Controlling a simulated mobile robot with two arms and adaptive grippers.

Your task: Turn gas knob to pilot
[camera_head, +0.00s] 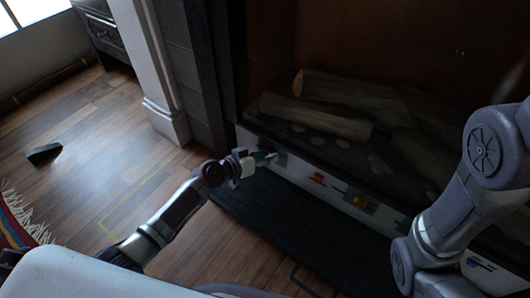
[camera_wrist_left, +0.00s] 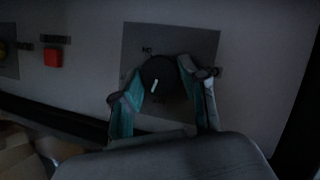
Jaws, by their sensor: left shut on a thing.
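In the left wrist view a dark round gas knob (camera_wrist_left: 158,82) with a pale pointer line sits on a grey square plate (camera_wrist_left: 203,45) on the fireplace's light panel. My left gripper (camera_wrist_left: 162,92) is shut on the knob, one teal-padded finger on each side. In the head view my left gripper (camera_head: 266,157) reaches the left end of the panel (camera_head: 292,172) and hides most of the knob. My right arm shows at the right, but its gripper is out of view.
Logs (camera_head: 318,118) lie in the firebox above. A dark hearth slab (camera_head: 270,222) lies below. The wooden floor (camera_head: 75,130) at left is mostly clear, with a small dark wedge (camera_head: 44,153).

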